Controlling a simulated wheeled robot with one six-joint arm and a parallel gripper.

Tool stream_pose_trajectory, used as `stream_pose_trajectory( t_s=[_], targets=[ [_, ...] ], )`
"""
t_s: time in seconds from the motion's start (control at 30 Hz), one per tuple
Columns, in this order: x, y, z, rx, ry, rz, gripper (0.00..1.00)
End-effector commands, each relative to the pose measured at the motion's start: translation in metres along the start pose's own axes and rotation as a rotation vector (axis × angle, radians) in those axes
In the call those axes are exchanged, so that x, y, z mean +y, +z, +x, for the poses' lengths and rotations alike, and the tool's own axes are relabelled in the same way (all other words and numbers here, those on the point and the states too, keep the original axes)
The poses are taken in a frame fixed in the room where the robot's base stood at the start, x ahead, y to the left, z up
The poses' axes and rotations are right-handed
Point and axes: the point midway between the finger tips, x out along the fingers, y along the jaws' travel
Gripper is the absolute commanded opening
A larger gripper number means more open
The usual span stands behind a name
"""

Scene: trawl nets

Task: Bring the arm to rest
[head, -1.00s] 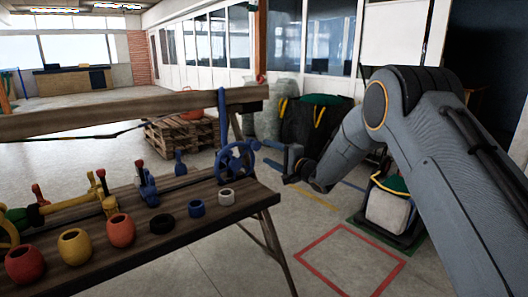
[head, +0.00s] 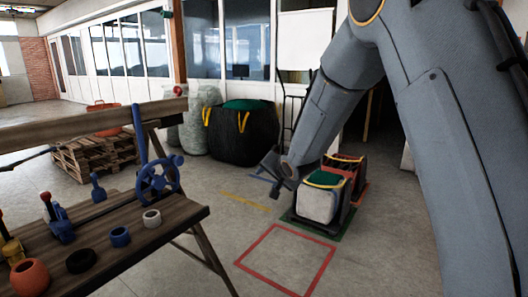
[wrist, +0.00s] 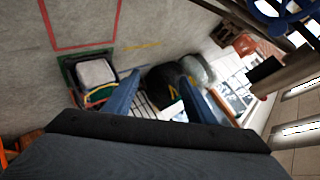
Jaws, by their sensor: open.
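My gripper (head: 275,170) hangs at the end of my grey arm in the head view, to the right of the wooden bench (head: 125,245). In the wrist view its two blue fingers (wrist: 165,95) stand well apart with nothing between them. The gripper is open and empty. It is clear of the blue handwheel (head: 158,178) at the bench's right end.
A white-and-green sack load (head: 318,203) stands on a low carrier right of the gripper. A red floor square (head: 290,258) is empty. A large black bag (head: 240,137) stands behind, and pallets (head: 95,155) lie at the left.

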Motion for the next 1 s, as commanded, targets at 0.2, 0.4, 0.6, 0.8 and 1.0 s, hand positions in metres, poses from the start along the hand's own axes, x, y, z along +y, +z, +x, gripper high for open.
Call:
stream_pose_trajectory(
  t_s=[0.2,0.4,0.6,0.8,1.0],
  targets=[
    [0.104,0.016,-0.111,-0.129,0.325,-0.190,0.50],
    [0.175,0.066,-0.219,-0.364,0.513,-0.318,0.50],
    [0.215,0.126,-0.315,-0.623,0.580,-0.402,0.50],
    [0.226,0.163,-0.364,-0.771,0.574,-0.437,0.50],
    [0.228,0.169,-0.371,-0.797,0.570,-0.442,0.50]
  ],
)
